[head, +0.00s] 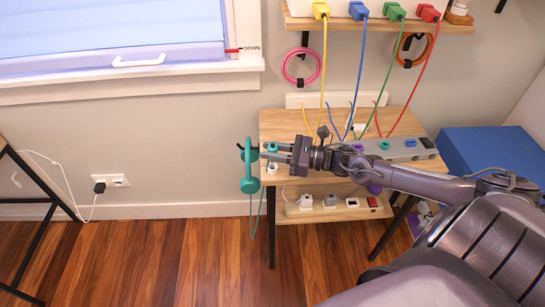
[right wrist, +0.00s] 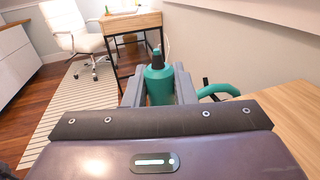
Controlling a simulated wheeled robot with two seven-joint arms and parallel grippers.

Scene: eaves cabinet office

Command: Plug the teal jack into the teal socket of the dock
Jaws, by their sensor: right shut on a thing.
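My right gripper (head: 277,152) is shut on the teal jack (right wrist: 158,85) over the left end of the small wooden table. In the right wrist view the jack sits between the fingers (right wrist: 159,92), its dark tip pointing away from the palm. In the head view a bit of teal (head: 271,147) shows at the fingertips. The grey dock (head: 424,153) lies on the table to the right, partly hidden by my right arm. My left gripper is out of view.
A teal curved thing (head: 249,172) with a dangling cord hangs at the table's left edge. Yellow, blue, green and red cables run from plugs on the wall shelf (head: 385,24) down behind the table. A blue box (head: 490,158) stands at right. A lower shelf (head: 335,213) holds small items.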

